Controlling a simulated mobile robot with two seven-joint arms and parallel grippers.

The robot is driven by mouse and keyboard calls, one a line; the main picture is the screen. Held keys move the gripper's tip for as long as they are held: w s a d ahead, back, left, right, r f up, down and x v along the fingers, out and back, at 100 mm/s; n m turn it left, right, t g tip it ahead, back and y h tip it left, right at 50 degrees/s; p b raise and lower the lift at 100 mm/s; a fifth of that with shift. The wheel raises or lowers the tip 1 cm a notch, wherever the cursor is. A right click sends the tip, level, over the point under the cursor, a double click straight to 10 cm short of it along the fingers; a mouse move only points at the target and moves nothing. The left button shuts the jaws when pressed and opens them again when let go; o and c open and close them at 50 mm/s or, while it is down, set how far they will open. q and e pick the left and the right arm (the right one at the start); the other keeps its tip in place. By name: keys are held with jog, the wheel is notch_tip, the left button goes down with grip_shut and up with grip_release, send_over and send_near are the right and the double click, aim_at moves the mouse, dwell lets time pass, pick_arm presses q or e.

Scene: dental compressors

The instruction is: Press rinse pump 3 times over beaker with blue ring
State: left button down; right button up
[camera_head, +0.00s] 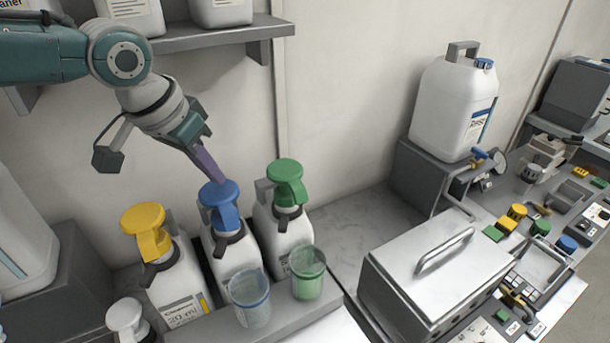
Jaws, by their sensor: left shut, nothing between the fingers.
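Several pump bottles stand in a grey rack. One has a yellow pump head (146,230), one a blue pump head (219,203), one a green pump head (287,182) and one a white head (125,316). My left gripper (212,172) is shut and empty, pointing down with its fingertips right at the top of the blue pump head; I cannot tell if they touch. A clear beaker with a blue ring (250,300) stands in front of the blue-pump bottle. A green beaker (306,272) stands to its right. Labels are mostly too small to read. My right gripper is not in view.
A grey rack ledge (285,321) holds the beakers. A metal box with a handle (435,270) stands to the right. A white canister (454,107) sits on a grey stand behind it. A wall shelf (215,37) with containers is above. Bare counter (345,232) lies between rack and stand.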

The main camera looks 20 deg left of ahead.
aim_at(215, 192)
pick_arm(q)
jog(key=shift+f+b, duration=1.65)
jog(key=shift+f, duration=0.6)
jog(key=shift+r, duration=0.1)
jog(key=shift+r+p, duration=2.25)
jog(key=shift+p, duration=0.05)
jog(key=shift+f, duration=0.1)
